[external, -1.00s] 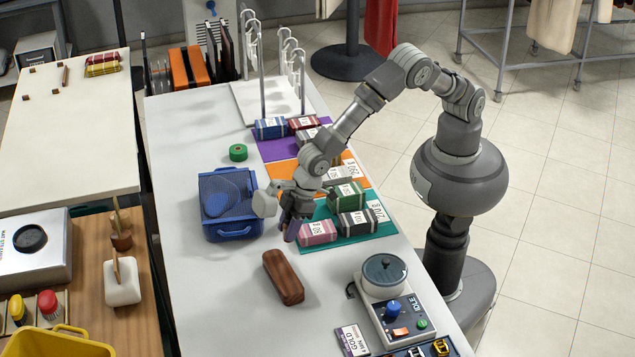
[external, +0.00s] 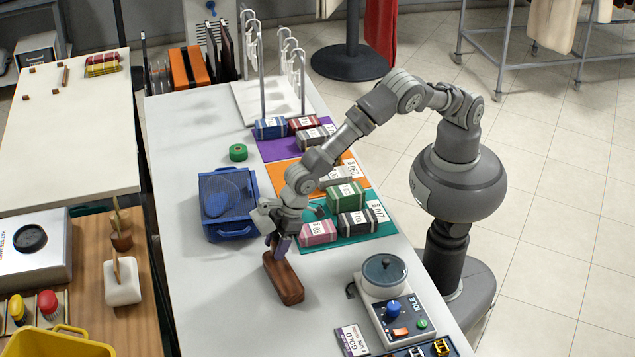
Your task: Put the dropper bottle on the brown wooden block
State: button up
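The brown wooden block (external: 284,281) lies on the light grey counter, in front of the blue mesh basket. My gripper (external: 281,240) is above the far end of the block, pointing down. It is shut on a small dark purple object, which I take to be the dropper bottle (external: 282,249). The bottle is upright and its lower end is at or just above the block's top. I cannot tell whether it touches. The fingers hide its upper part.
A blue mesh basket (external: 229,204) stands left of my gripper. Wrapped bundles, including a pink one (external: 317,232), lie on the teal mat (external: 350,239) to the right. A scale-like device (external: 384,275) stands at the front right. The counter left of the block is clear.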

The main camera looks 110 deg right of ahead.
jog(key=shift+o, duration=0.2)
jog(key=shift+r, duration=0.1)
jog(key=shift+s+r, duration=0.1)
jog(key=shift+r, duration=0.3)
jog(key=s+d+r+t+p, duration=0.15)
jog(key=d+r, duration=0.25)
jog(key=r, duration=0.9)
jog(key=s+d+r+m+t+y+p, duration=0.1)
jog(key=d+r+t, duration=0.15)
jog(key=r, duration=1.05)
jog(key=s+d+r+t+p, duration=0.15)
jog(key=d+r, duration=0.35)
jog(key=r, duration=0.7)
jog(key=s+d+r+t, duration=0.1)
jog(key=s+d+r, duration=0.2)
jog(key=s+r, duration=0.3)
jog(key=s+d+r+m+t+h, duration=0.1)
jog(key=s+d+r, duration=0.3)
jog(key=r, duration=0.9)
jog(key=s+d+r+t+h, duration=0.1)
jog(key=s+d+r+t, duration=0.2)
jog(key=s+r, duration=0.6)
jog(key=shift+s+d+r, duration=0.3)
jog(key=shift+s+r, duration=0.05)
jog(key=shift+r, duration=0.5)
